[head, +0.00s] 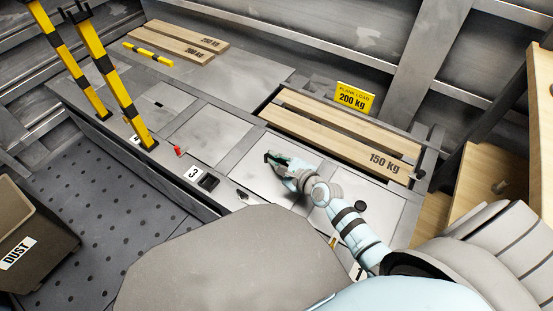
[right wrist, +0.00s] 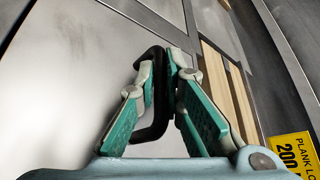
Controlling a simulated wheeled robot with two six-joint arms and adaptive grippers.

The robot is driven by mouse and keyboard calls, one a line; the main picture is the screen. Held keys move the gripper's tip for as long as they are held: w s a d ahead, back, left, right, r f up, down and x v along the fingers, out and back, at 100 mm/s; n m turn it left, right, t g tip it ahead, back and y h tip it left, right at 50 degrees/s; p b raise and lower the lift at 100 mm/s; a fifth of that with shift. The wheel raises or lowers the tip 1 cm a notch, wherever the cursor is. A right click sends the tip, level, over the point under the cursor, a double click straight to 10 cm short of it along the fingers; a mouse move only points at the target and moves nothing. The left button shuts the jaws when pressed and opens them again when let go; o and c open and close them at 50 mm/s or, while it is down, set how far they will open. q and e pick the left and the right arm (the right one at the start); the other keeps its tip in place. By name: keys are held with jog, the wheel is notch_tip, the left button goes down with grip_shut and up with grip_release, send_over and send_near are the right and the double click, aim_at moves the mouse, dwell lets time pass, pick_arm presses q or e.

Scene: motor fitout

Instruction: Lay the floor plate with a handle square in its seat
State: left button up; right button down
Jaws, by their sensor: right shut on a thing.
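My right gripper (head: 275,158) reaches in over the row of grey floor plates. In the right wrist view, its green-padded fingers (right wrist: 164,85) are shut on a black bar handle (right wrist: 152,125). The floor plate (head: 252,177) under the gripper is smooth grey metal, and it also shows in the right wrist view (right wrist: 60,90). It appears to lie level with the surrounding frame, but I cannot tell whether it is fully down in its seat. The gripper hides part of it. My left gripper is not in view.
Planks marked 150 kg (head: 335,135) lie behind, with a yellow load sign (head: 355,97). Yellow-black posts (head: 125,100) stand at the left. Another floor plate (head: 205,135) lies left of the gripper. A dust bin (head: 30,230) stands on the perforated floor. Wooden shelving (head: 490,190) is at right.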

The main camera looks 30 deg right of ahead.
jog(key=c, duration=1.6)
grip_release()
jog(key=shift+c, duration=0.2)
jog(key=v, duration=1.2)
jog(key=shift+a, duration=0.1)
jog(key=shift+r, duration=0.1)
